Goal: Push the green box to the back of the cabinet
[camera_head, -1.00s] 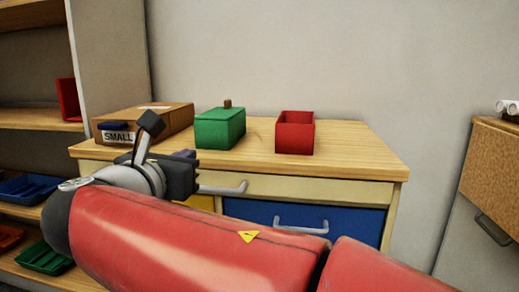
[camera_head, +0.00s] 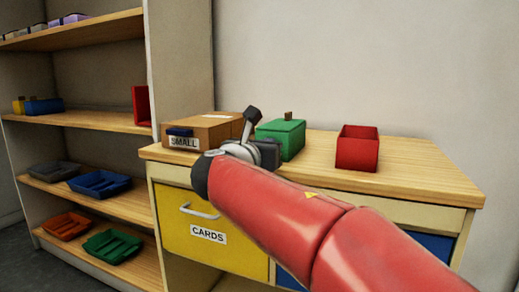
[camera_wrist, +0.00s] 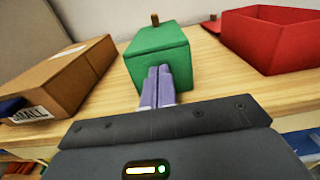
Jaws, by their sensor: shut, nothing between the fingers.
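The green box (camera_head: 284,138) stands upright on the wooden top of the cabinet (camera_head: 420,180), lid closed with a small brown knob. It also shows in the wrist view (camera_wrist: 160,56), straight ahead of my gripper. My gripper (camera_wrist: 158,82) is shut and empty, its two pale purple fingers side by side. The fingertips overlap the lower front of the green box in that view; I cannot tell whether they touch it. In the head view my wrist and arm hide the fingers and part of the box's front.
A cardboard box (camera_head: 208,131) labelled SMALL stands left of the green box, with a dark blue item at its front. An open red box (camera_head: 357,149) stands to the right. Bare wood lies between the boxes. Shelves (camera_head: 95,122) with trays stand at the left.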

